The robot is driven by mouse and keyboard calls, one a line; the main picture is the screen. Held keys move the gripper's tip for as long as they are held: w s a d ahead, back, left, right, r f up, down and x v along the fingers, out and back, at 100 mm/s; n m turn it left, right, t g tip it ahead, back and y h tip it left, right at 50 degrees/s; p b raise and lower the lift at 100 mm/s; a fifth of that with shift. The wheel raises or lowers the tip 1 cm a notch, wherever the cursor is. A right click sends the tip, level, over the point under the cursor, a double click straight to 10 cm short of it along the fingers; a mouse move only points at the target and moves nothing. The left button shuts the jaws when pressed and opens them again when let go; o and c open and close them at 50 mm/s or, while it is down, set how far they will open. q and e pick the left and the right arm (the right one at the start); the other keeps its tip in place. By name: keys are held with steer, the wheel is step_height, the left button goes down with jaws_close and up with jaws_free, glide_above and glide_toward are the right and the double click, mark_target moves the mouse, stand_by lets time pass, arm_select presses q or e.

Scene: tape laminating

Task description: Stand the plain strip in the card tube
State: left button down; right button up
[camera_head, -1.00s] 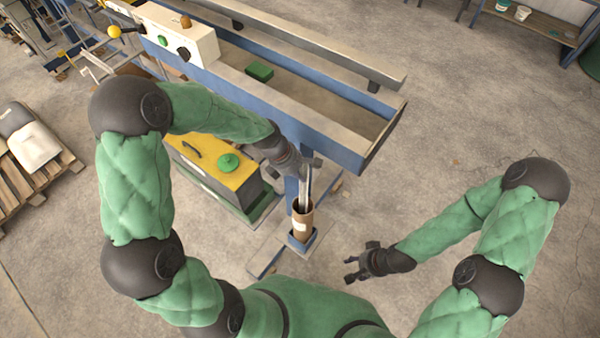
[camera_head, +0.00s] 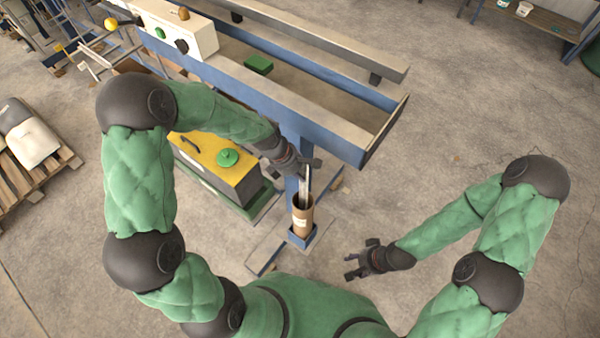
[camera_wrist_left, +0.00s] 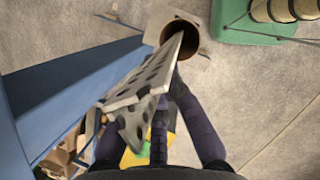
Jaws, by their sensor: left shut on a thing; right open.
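My left gripper (camera_head: 308,168) is shut on a pale grey metal-looking strip (camera_head: 307,183) above the brown card tube (camera_head: 302,218). The strip hangs steeply, and its lower end is at the tube's mouth and appears to be inside it. In the left wrist view the strip (camera_wrist_left: 150,80) carries dark spots and runs from my left gripper (camera_wrist_left: 158,120) to the tube's dark round opening (camera_wrist_left: 182,38). The strip's lowest end is hidden there. The tube stands upright in a blue holder (camera_head: 301,240). My right gripper (camera_head: 366,259) is open and empty, right of the tube.
A long blue-framed bench (camera_head: 290,110) with a green block (camera_head: 258,64) stands behind the left gripper. A yellow-topped box (camera_head: 213,160) with a green knob is left of the tube.

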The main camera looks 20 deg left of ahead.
arm_select(q)
steer(key=shift+f, duration=0.25)
steer(key=c, duration=1.3)
jaws_free()
steer(key=shift+c, duration=0.2)
steer(key=v, duration=1.2)
